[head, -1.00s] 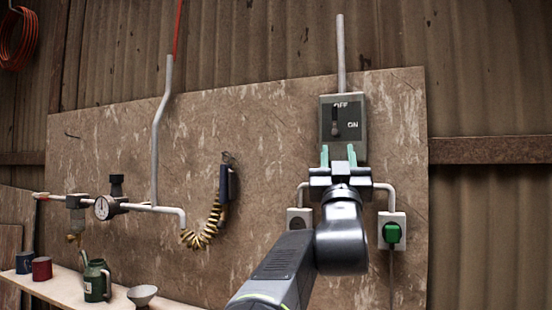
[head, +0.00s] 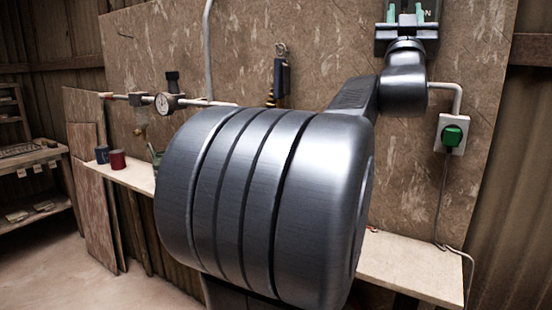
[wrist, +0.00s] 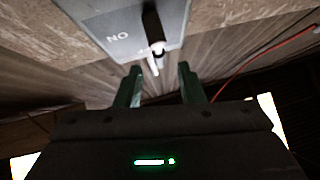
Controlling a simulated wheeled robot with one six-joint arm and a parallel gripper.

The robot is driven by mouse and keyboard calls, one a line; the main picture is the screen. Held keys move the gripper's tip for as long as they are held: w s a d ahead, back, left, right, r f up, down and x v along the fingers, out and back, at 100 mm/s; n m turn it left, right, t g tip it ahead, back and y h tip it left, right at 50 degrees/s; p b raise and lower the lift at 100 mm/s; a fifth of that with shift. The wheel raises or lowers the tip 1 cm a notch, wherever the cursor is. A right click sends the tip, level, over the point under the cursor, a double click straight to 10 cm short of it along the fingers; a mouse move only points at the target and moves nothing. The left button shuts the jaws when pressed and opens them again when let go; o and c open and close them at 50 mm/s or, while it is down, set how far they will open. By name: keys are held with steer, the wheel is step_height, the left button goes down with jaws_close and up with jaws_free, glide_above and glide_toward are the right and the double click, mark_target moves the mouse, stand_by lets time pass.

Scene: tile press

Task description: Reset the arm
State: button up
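My gripper (head: 405,12) is at the top right of the head view, in front of the grey switch box (head: 430,9), which is mostly cut off by the top edge. In the wrist view my gripper (wrist: 159,84) has its two green fingers apart with nothing held between them. My arm's large grey link fills the middle of the head view.
A shelf (head: 410,262) runs below the wall board, with a red mug (head: 117,159) and a blue mug (head: 102,154) at left. A pressure gauge (head: 163,103) and pipe are on the board. A green plug (head: 452,135) sits in a right-hand socket. Floor shows at lower left.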

mark_target(406, 1)
steer(key=shift+p+x, duration=0.35)
steer(key=shift+x, duration=1.75)
steer(key=b+v, duration=0.3)
steer(key=v, duration=1.1)
steer(key=p+x, duration=0.3)
steer(key=x, duration=1.1)
steer(key=shift+w+r, duration=0.1)
steer(key=shift+r, duration=0.1)
steer(key=shift+d+f+m+g+h+p, duration=0.1)
steer(key=shift+m+g+h+p, duration=0.2)
steer(key=shift+m+h+p, duration=0.3)
steer(key=shift+s+m+g+h+p, duration=0.15)
steer(key=shift+m+h+p, duration=0.1)
steer(key=shift+m+h, duration=0.25)
steer(key=shift+s+m+g+h+p, duration=0.15)
steer(key=shift+m+h+p, duration=0.1)
steer(key=shift+m+h, duration=0.2)
steer(key=shift+d+m+g+h+p, duration=0.15)
steer(key=shift+m+g+h+p, duration=0.45)
steer(key=shift+m+h, duration=0.5)
steer(key=shift+f+m, duration=0.25)
steer(key=shift+m, duration=0.3)
